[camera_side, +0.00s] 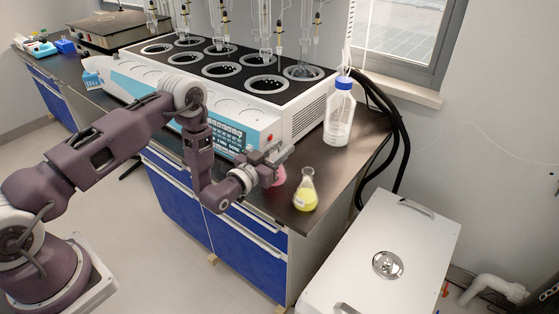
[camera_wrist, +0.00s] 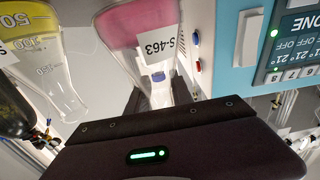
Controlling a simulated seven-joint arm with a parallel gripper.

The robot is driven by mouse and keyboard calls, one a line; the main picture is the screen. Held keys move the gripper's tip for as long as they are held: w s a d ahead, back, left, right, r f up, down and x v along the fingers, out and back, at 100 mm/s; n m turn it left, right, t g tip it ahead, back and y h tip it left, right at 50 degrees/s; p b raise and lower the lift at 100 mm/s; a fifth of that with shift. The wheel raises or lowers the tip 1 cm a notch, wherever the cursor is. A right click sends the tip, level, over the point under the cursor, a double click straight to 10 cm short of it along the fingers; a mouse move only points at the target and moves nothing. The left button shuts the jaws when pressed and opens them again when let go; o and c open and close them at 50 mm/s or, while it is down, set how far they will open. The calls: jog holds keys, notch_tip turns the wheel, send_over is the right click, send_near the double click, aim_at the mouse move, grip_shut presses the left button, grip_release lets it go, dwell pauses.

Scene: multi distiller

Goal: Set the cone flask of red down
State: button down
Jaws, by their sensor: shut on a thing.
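The cone flask of red (camera_side: 280,177) shows as a pink-red patch at my gripper in the side view, mostly hidden by the jaws. In the wrist view the flask (camera_wrist: 128,28) appears upside down, with pink liquid and a white label reading S-463. My gripper (camera_side: 272,160) is shut on the flask near the front edge of the dark bench (camera_side: 335,178). I cannot tell whether the flask's base touches the bench. A cone flask of yellow (camera_side: 306,192) stands upright on the bench just right of it; it also shows in the wrist view (camera_wrist: 45,55).
The white and blue distiller (camera_side: 310,105) stands close behind my gripper, with glassware above it. A blue-capped bottle (camera_side: 339,115) stands at its right end. A white lidded box (camera_side: 385,250) is beside the bench. Some bare bench lies around the yellow flask.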

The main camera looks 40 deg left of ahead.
jog(key=shift+f, duration=1.3)
jog(key=shift+f, duration=0.1)
jog(key=c, duration=1.1)
grip_release()
jog(key=s, duration=0.7)
jog(key=shift+a, duration=0.1)
jog(key=shift+s, duration=0.25)
